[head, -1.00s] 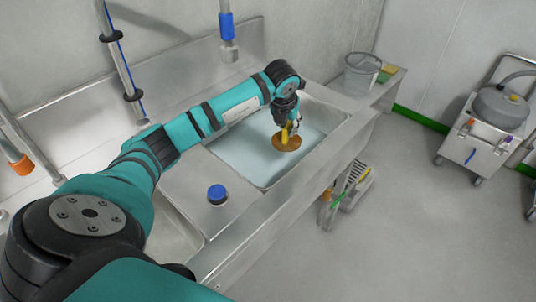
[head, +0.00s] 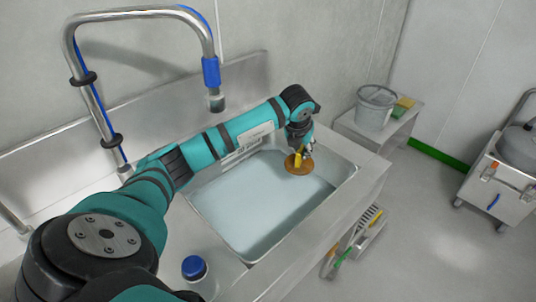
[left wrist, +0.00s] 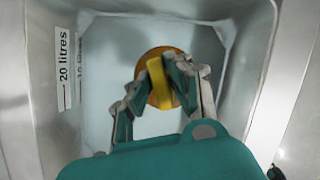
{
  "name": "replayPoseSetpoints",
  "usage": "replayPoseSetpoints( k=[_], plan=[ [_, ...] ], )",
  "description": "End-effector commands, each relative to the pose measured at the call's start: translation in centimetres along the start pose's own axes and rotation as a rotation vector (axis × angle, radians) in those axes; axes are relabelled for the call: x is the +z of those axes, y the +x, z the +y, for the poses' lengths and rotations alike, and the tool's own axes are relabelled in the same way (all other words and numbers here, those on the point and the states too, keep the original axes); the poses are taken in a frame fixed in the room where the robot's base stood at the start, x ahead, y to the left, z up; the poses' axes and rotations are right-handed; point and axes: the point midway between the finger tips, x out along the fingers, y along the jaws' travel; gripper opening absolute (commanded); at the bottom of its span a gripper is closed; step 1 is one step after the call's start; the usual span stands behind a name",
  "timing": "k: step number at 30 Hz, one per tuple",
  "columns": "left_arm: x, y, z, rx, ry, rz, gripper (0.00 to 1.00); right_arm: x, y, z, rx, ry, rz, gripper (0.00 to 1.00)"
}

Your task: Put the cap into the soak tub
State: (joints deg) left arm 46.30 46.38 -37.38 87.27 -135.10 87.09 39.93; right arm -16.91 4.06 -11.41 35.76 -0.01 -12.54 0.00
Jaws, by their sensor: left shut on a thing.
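The cap is an orange-brown disc (head: 297,168) with a yellow grip bar on top. My left gripper (head: 306,147) is shut on this bar. In the left wrist view the fingers (left wrist: 160,84) close on the yellow bar from both sides, with the brown disc (left wrist: 149,97) beyond them. The soak tub (head: 216,237) is a rectangular basin with pale bluish liquid, set in the steel counter. The cap is over the tub's far right part; whether it touches the liquid I cannot tell. The wrist view shows "20 litres" marks (left wrist: 64,70) on the wall. My right gripper is out of view.
A steel tap (head: 212,85) with a blue sleeve hangs behind the tub. A blue-topped bottle (head: 194,268) stands at the near counter edge. A clear bucket (head: 374,108) is on a side shelf. A rack (head: 356,240) sits below, and a steel cart (head: 497,183) is at right.

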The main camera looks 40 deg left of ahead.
Motion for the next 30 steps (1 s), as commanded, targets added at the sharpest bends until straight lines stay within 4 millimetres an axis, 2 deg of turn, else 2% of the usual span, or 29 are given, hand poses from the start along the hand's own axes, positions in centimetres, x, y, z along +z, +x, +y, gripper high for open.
replayPoseSetpoints(
  k=[1,6,12,19,23,30],
  plan=[
    [-0.4,1.0,0.0,0.000,0.001,0.001,0.00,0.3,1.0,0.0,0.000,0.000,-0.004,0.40],
    [-1.1,2.6,0.0,0.000,0.001,0.001,0.00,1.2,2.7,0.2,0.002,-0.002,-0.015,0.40],
    [-2.3,5.4,0.0,0.000,0.000,0.001,0.00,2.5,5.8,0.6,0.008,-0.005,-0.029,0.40],
    [-3.5,8.3,0.0,0.000,0.000,0.000,0.00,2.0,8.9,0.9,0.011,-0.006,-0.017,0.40],
    [-4.0,9.4,-0.1,-0.001,0.000,0.002,0.00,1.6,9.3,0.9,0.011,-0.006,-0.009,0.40],
    [-5.6,13.1,-0.1,0.000,0.001,0.004,0.00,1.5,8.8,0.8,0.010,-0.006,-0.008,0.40]
  ],
)
